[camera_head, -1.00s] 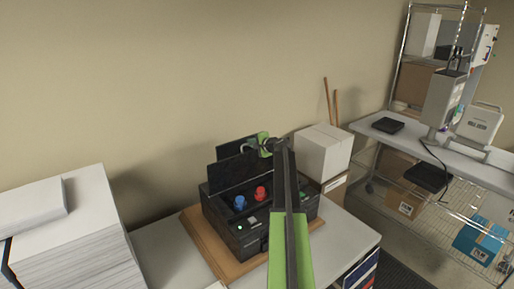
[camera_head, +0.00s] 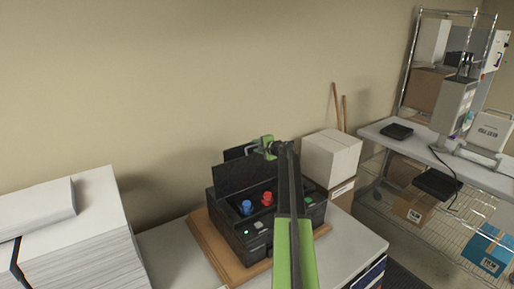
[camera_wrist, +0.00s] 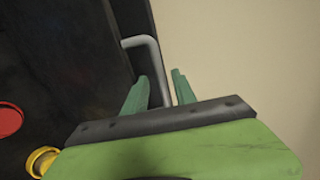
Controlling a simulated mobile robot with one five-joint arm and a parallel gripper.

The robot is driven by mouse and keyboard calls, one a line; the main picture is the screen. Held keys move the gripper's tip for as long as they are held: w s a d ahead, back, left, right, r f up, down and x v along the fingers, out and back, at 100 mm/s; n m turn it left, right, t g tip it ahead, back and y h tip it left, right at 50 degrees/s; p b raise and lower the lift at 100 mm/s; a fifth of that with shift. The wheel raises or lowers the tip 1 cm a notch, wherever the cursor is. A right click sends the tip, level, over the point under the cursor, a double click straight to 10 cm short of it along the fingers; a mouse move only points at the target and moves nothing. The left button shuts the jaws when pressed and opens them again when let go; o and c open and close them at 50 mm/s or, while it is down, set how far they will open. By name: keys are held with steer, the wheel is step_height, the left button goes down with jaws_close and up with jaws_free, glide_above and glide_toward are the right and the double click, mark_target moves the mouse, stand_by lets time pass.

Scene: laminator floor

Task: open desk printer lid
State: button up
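The black desk printer (camera_head: 240,222) stands on a wooden board on the white desk. Its lid (camera_head: 236,177) is raised and stands upright at the back, so the inside shows with a blue knob (camera_head: 247,207) and a red knob (camera_head: 267,198). My green gripper (camera_head: 262,147) is behind the lid's top right part. In the wrist view a grey bent handle (camera_wrist: 152,48) on the dark lid passes between my two green fingers (camera_wrist: 160,78). The fingers stand apart, with a gap to the right one. My arm hides part of the printer's right side.
A tall paper stack (camera_head: 85,245) stands on the left. A white box (camera_head: 331,157) is right of the printer. A wire shelf table with devices (camera_head: 397,131) stands at the far right. The beige wall is close behind the printer.

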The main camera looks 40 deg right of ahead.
steer(key=f+v, duration=0.2)
steer(key=v, duration=0.6)
steer(key=s+f+p+v, duration=0.1)
steer(key=v, duration=0.7)
steer(key=shift+s+f, duration=0.3)
steer(key=shift+f, duration=0.05)
steer(key=shift+a, duration=0.1)
